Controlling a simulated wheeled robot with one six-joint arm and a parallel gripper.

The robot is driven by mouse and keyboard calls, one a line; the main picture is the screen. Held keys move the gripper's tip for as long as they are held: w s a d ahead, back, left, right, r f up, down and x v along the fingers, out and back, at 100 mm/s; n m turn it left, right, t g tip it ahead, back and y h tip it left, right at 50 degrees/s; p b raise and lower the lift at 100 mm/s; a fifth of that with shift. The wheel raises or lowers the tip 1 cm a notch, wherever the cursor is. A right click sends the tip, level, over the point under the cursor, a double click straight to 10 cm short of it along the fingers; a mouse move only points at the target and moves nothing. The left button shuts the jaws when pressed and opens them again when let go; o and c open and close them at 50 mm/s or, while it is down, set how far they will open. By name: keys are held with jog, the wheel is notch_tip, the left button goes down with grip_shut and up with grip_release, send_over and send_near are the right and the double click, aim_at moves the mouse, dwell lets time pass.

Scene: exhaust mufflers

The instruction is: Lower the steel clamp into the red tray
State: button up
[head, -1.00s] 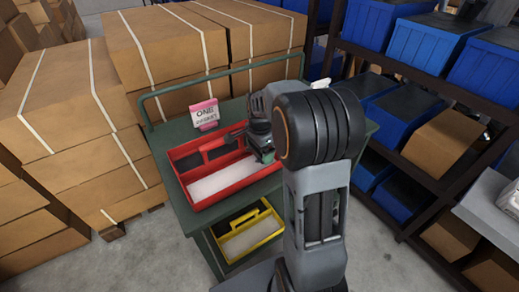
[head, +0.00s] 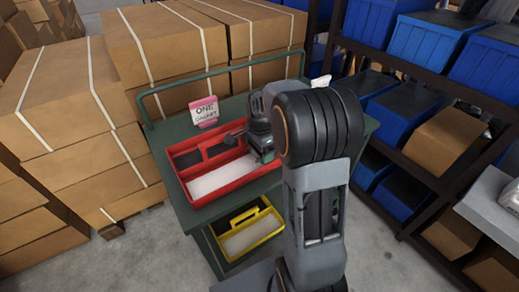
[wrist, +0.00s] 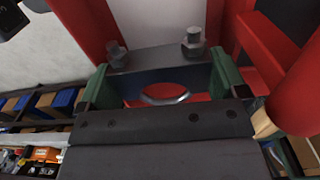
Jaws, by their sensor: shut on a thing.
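The red tray (head: 213,192) sits on top of a green cart. It has dark-lined compartments at the back and a white-lined one in front. My gripper (wrist: 162,80) is over the tray's right part in the head view. In the wrist view its green-padded fingers are shut on the steel clamp (wrist: 150,60), a grey bracket with two nutted bolts and a rounded ring below. Red tray walls show behind and beside the clamp. The clamp is mostly hidden by my arm in the head view. I cannot tell whether it touches the tray floor.
A pink-and-white sign (head: 205,112) stands behind the tray. A yellow tray (head: 245,235) sits on the cart's lower shelf. Stacked cardboard boxes (head: 85,115) stand left and behind. A rack with blue bins (head: 425,45) is at the right. The green cart's rail (head: 150,97) rises at the back.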

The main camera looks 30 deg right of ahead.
jog(key=shift+f+b, duration=0.4)
jog(key=shift+f, duration=0.2)
dwell(0.3)
jog(key=o, duration=0.7)
jog(key=shift+r, duration=0.15)
notch_tip(320, 180, up, 13)
jog(key=p, duration=0.1)
jog(key=s+a+n+t+p, duration=0.1)
jog(key=s+a+n+p, duration=0.1)
jog(key=s+n, duration=0.3)
jog(key=s+a+r+n+t+p, duration=0.1)
jog(key=s+a+n+p, duration=0.1)
jog(key=s+a+n, duration=0.2)
jog(key=s+a+r+n+t+p, duration=0.1)
jog(key=s+a+n+p, duration=0.1)
jog(key=s+n, duration=0.5)
jog(key=shift+s+a+n+t, duration=0.1)
jog(key=shift+a+n+t, duration=0.25)
jog(key=shift+a, duration=0.55)
